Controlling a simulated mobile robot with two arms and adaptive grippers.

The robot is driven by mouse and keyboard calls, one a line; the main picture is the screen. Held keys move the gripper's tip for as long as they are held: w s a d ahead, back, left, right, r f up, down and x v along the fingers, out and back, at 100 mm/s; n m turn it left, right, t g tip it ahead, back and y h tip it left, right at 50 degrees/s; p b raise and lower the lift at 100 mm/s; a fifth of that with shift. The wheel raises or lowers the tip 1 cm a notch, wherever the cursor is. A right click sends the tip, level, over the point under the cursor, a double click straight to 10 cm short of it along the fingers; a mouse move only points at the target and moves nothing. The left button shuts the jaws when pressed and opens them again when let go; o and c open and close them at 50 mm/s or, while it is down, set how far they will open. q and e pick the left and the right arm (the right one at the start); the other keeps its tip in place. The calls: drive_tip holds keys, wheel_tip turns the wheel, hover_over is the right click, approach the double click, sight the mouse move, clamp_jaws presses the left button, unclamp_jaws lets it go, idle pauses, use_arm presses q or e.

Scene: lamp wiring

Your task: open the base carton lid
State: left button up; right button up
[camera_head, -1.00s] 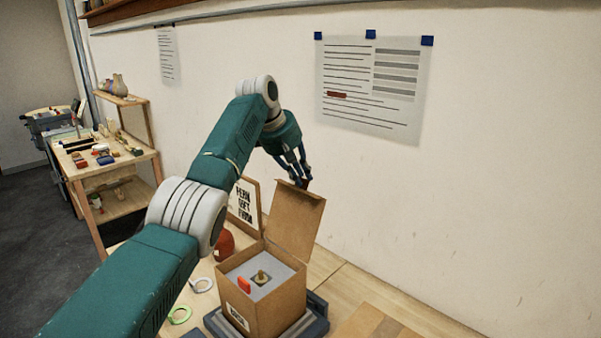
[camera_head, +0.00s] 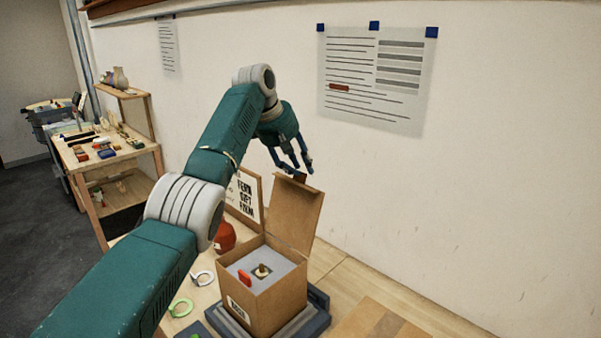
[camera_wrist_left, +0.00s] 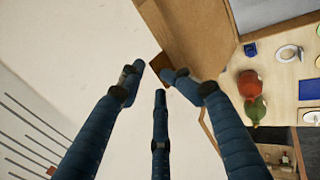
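The base carton (camera_head: 277,305) is an open cardboard box with a label on its front, standing on a dark grey stand. Its lid (camera_head: 297,213) stands up at the back edge, leaning slightly back. A grey insert (camera_head: 285,264) inside holds a red piece (camera_head: 244,277) and a small brass-coloured piece (camera_head: 263,269). My left gripper (camera_head: 291,166) is just above the lid's top edge, fingers spread and empty. In the left wrist view, the lid (camera_wrist_left: 195,35) lies beside the fingertips (camera_wrist_left: 158,80); I cannot tell whether one touches it. My right gripper is not in view.
A framed sign (camera_head: 245,193) stands behind. The wall (camera_head: 480,170) is close behind the lid. A flat cardboard piece (camera_head: 380,322) lies right.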

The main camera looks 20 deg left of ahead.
use_arm(q)
drive_tip(key=v, duration=1)
drive_tip(key=shift+s+d, duration=0.15)
